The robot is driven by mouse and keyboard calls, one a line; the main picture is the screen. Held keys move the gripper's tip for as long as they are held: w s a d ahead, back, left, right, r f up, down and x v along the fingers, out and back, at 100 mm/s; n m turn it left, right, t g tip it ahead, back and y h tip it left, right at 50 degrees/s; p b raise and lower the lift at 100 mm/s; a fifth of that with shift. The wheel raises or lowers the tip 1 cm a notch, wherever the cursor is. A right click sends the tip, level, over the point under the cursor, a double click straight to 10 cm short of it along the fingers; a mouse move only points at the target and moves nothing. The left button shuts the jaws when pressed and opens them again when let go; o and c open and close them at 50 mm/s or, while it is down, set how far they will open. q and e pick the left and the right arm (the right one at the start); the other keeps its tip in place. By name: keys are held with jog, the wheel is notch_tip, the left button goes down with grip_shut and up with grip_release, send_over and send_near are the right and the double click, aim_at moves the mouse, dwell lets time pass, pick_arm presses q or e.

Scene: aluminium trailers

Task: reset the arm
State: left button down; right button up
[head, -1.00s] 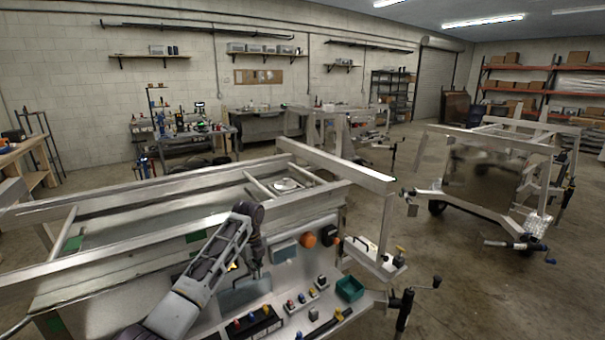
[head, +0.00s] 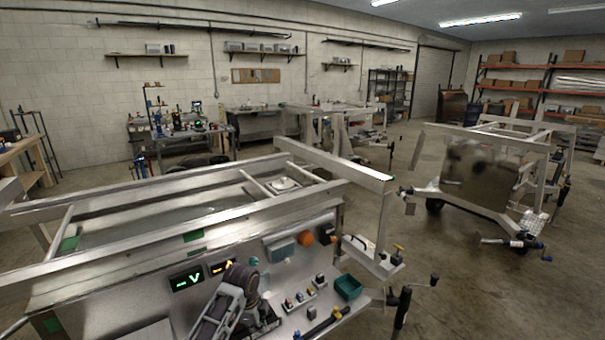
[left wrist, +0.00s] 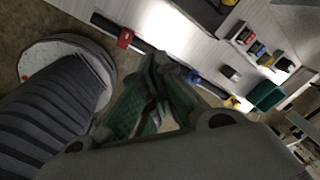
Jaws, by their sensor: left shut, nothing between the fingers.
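My left arm comes in at the bottom of the head view, and its gripper (head: 264,318) hangs low in front of the trailer's slanted metal panel (head: 160,315). In the left wrist view, the gripper's green-padded fingers (left wrist: 155,95) are closed together with nothing between them. Their tips are hard to make out in the head view. A dark bar with a red piece (left wrist: 125,38) shows beyond the fingers; I cannot tell how far away it is. My right gripper is in neither view.
Trailer rails (head: 150,240) run behind my arm. Open floor (head: 480,300) lies to the right.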

pick_arm(q)
jog(key=s+a+f+n, duration=0.25)
jog(key=s+n, duration=0.55)
jog(key=s, duration=0.5)
jog(key=s+a+r+n+t, duration=0.1)
jog(key=s+a+r+n, duration=0.15)
jog(key=s+n, duration=0.35)
jog(key=s+a+r+n+t, duration=0.1)
jog(key=s+a+r+n, duration=0.2)
jog(key=s, duration=0.6)
notch_tip(320, 180, down, 34)
jog(key=s+g, duration=0.1)
jog(key=s, duration=0.1)
jog(key=s+a+f, duration=0.2)
jog(key=s+f, duration=0.8)
jog(key=s, duration=0.1)
jog(key=s+a+f+g+y, duration=0.1)
jog(key=s+a+f, duration=0.1)
jog(key=s+f, duration=0.8)
jog(key=shift+s+a+g, duration=0.3)
jog(key=shift+s, duration=0.5)
